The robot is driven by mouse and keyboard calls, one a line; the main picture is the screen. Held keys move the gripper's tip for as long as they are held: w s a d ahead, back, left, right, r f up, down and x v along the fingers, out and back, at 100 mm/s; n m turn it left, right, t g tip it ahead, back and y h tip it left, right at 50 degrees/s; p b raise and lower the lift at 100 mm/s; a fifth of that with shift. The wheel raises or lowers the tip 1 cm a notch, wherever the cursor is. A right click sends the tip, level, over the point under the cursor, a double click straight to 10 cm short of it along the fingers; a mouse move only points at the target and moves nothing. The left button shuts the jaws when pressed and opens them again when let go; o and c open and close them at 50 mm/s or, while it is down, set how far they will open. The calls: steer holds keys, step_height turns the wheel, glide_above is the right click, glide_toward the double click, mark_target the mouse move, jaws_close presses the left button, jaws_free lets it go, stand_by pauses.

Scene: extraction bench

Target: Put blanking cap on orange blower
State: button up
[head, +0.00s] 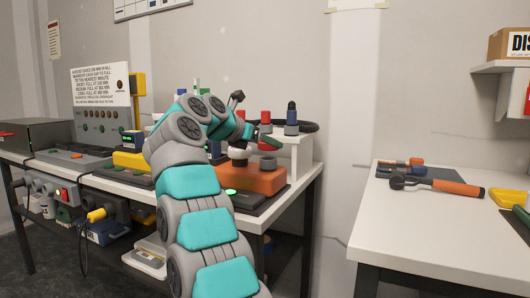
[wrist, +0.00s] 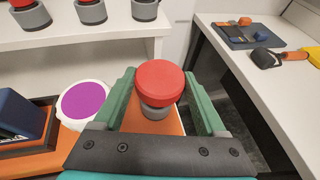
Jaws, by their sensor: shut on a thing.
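The orange blower (head: 252,178) lies on the bench in the head view, below my gripper (head: 258,138). A grey round part (head: 268,163) shows at its right end. In the wrist view my gripper (wrist: 160,78) has its green fingers shut on a round red cap (wrist: 160,80) with a grey lower part. An orange surface of the blower (wrist: 135,116) shows below it. I cannot tell whether the cap touches the blower. The held cap is not clearly visible in the head view, as the fingers and arm cover much there.
Grey-based pieces (wrist: 90,11) stand on a white raised shelf (head: 303,140) behind the blower. A white disc with a purple top (wrist: 84,102) is left of the cap. A second table (head: 420,210) with an orange-handled tool (head: 440,186) stands at right, across a gap.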

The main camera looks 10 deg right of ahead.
steer(key=shift+f+b, duration=0.65)
steer(key=shift+f, duration=0.55)
steer(key=shift+f, duration=0.2)
steer(key=o, duration=1.3)
steer(key=shift+r, duration=0.2)
steer(key=shift+a+r, duration=0.1)
steer(key=shift+r, duration=0.05)
steer(key=p+v, duration=0.1)
steer(key=v, duration=1.1)
